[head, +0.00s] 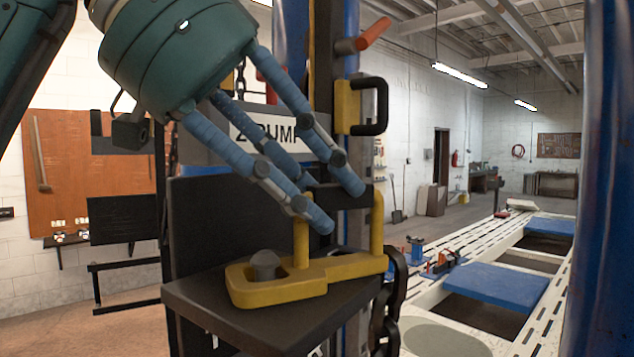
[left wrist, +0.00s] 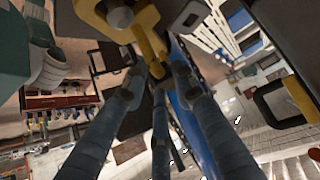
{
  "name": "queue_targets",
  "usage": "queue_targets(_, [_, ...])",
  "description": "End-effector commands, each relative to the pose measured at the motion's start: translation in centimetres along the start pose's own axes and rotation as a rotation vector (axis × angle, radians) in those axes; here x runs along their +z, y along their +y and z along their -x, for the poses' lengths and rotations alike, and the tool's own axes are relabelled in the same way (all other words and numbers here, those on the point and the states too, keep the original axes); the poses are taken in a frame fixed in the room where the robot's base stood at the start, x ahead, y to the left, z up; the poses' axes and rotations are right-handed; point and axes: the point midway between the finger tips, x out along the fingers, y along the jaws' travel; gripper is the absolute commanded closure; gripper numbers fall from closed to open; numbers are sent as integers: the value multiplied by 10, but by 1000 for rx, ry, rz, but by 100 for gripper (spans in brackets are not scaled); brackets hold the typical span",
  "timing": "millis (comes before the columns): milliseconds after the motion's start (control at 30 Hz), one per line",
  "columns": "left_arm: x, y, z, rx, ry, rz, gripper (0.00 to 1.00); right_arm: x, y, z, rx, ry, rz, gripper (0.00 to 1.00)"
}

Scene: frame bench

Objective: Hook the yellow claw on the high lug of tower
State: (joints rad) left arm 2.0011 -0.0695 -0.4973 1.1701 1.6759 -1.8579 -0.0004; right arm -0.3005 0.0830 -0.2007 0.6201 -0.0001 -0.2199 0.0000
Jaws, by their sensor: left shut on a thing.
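The yellow claw (head: 350,268) lies flat on a dark shelf (head: 200,302), around or against a grey peg (head: 265,265). It has two yellow posts joined by a dark handle bar. My left gripper (head: 325,205) comes down from the upper left, its blue fingers shut on this handle. The claw also shows at the top of the left wrist view (left wrist: 150,42), at the fingertips. The blue tower (head: 347,65) rises behind the shelf. An orange rod (head: 373,34) sticks out from it high up; I cannot tell whether this is the high lug. My right gripper is out of view.
A yellow bracket with a black loop (head: 380,106) juts from the tower, right of my fingers. A dark chain (head: 390,310) hangs at the shelf's right edge. A white slotted frame bench (head: 450,270) with blue plates runs right. A blue post (head: 607,180) stands far right.

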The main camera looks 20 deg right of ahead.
Motion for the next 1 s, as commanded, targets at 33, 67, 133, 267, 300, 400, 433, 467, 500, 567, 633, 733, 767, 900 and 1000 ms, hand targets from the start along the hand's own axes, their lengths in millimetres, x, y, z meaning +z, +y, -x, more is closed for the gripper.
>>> queue_targets(33, [-1, 0, 1, -1, 4, -1, 100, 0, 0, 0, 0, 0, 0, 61])
queue_targets(67, [-1, 0, 1, -1, 4, -1, 100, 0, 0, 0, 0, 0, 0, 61])
queue_targets(133, [-1, 0, 1, -1, 4, -1, 100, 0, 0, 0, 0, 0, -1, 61])
queue_targets(267, [-1, 0, 1, -1, 3, -1, 52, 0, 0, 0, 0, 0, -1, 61])
queue_targets(300, [-1, 0, 1, -1, 3, -1, 52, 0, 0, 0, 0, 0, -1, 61])
queue_targets(400, [-1, 0, 1, 0, 2, -1, 52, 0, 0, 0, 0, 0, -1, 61])
queue_targets(433, [-1, 0, 1, 0, 2, -1, 52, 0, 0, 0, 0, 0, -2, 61])
queue_targets(467, [-1, 0, 1, 0, 2, -1, 52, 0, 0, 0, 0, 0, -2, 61])
queue_targets(500, [1, 0, 0, 0, -2, 0, 52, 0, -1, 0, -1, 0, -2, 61])
queue_targets(567, [0, 0, 0, 0, -2, 0, 52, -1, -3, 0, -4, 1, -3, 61])
queue_targets(633, [0, 0, 4, 0, -1, 0, 52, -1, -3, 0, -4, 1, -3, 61])
queue_targets(733, [-1, 0, 17, -2, 1, 0, 52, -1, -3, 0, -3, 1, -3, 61])
queue_targets(767, [-1, 0, 22, -2, 2, 1, 52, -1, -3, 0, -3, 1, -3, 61])
queue_targets(900, [-1, 0, 52, -2, 4, 0, 52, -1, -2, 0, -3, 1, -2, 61])
queue_targets(1000, [-1, 0, 74, -3, 4, 1, 52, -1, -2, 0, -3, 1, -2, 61])
